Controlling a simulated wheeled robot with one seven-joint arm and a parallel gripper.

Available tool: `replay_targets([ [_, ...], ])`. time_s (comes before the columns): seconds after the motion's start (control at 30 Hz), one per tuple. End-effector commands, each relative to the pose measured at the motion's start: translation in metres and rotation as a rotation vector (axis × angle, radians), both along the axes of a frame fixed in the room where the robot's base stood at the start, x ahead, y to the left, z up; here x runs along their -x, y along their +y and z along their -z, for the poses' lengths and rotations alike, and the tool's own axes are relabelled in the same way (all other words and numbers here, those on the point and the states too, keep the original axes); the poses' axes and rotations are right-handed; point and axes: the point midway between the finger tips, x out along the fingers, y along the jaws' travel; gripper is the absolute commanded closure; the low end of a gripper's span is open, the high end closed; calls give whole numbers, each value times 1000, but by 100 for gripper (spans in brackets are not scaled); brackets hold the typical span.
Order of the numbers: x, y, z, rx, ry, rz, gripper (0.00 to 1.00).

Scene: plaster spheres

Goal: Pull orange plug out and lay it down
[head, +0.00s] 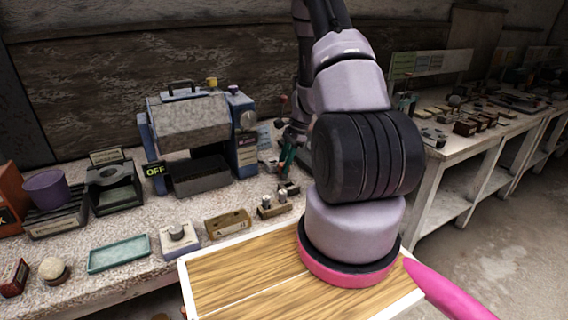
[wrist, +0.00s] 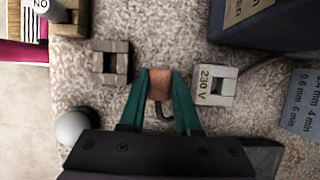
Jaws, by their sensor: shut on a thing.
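The orange plug (wrist: 160,84), a small brownish-orange block, is between the two green fingers of my gripper (wrist: 161,76) in the wrist view. My gripper is shut on it. A short dark cord (wrist: 167,110) curves from the plug's lower end. A pale block marked 230 V (wrist: 213,86) lies just right of the fingers, and the plug is apart from it. In the head view my gripper (head: 286,157) is over the back of the speckled bench, partly behind my arm. The plug cannot be made out there, and its height above the bench is unclear.
A dark notched block (wrist: 112,62) stands left of the fingers and a pale ball (wrist: 76,126) lower left. A machine (head: 195,135) with an OFF sign (head: 155,170) stands left of my arm. A teal tray (head: 119,254) is empty. A wooden board (head: 230,285) lies in front.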

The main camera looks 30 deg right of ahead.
Motion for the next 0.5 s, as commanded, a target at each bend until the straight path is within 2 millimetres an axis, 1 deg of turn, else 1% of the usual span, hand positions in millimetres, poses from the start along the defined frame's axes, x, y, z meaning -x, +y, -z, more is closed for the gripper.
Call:
replay_targets([
  [0.37,0,0,8,0,0,0,100],
  [0.4,0,0,8,0,-1,0,65],
  [0.47,0,0,8,0,-1,-1,42],
  [0.5,0,0,8,0,-1,0,33],
])
